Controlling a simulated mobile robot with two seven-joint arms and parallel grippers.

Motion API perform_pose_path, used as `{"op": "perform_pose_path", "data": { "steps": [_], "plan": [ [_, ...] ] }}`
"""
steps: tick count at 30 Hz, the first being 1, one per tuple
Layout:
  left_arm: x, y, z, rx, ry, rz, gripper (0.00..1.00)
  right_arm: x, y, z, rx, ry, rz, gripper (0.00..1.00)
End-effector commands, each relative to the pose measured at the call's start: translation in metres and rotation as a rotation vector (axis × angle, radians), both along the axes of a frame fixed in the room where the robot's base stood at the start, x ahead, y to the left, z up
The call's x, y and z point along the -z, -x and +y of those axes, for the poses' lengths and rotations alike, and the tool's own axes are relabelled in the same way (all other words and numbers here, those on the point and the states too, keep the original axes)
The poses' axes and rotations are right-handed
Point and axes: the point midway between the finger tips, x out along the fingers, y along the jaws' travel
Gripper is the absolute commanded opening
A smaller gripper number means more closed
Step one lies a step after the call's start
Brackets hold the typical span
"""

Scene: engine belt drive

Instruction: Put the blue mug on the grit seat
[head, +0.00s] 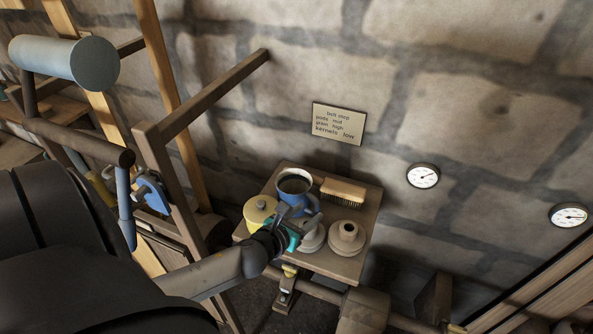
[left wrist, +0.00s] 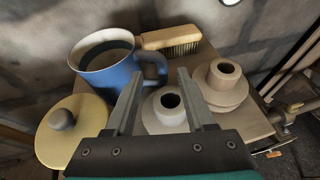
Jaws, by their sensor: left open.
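The blue mug (head: 286,196) stands upright on a small wooden table (head: 372,205), its dark opening facing up. It also shows in the left wrist view (left wrist: 110,78), with its handle on the right. My left gripper (head: 300,212) is open and empty. In the left wrist view its two fingers (left wrist: 160,82) point toward the handle, which shows at and between the fingertips; I cannot tell whether they touch. Two stepped round pieces with holes, one pale (left wrist: 163,112) and one tan (left wrist: 222,84), stand right of the mug. No label shows which thing is the grit seat.
A yellow lidded pot (head: 257,212) stands left of the mug. A wooden brush (head: 344,191) lies behind, near the wall. A sign (head: 338,124) and round gauges (head: 423,176) hang on the stone wall. Wooden frame beams (head: 205,97) rise at left. Little table space is free.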

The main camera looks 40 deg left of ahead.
Motion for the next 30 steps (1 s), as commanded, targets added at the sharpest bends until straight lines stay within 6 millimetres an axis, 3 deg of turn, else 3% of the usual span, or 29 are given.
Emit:
{"op": "perform_pose_path", "data": {
  "steps": [8,18,29,30],
  "plan": [
    [0.005,-0.013,0.001,0.0,0.001,-0.001,0.55,0.001,0.0,0.0,0.0,0.0,0.0,0.55],
    [0.021,-0.049,0.001,0.0,0.001,-0.001,0.55,0.005,0.0,0.0,0.0,0.0,0.0,0.55],
    [0.023,-0.054,0.002,0.001,0.0,0.0,0.55,0.005,0.0,0.0,0.0,0.0,0.0,0.55],
    [0.023,-0.054,0.002,0.001,0.0,0.0,0.5,0.005,0.0,0.0,0.0,0.0,0.0,0.55]
  ]
}}
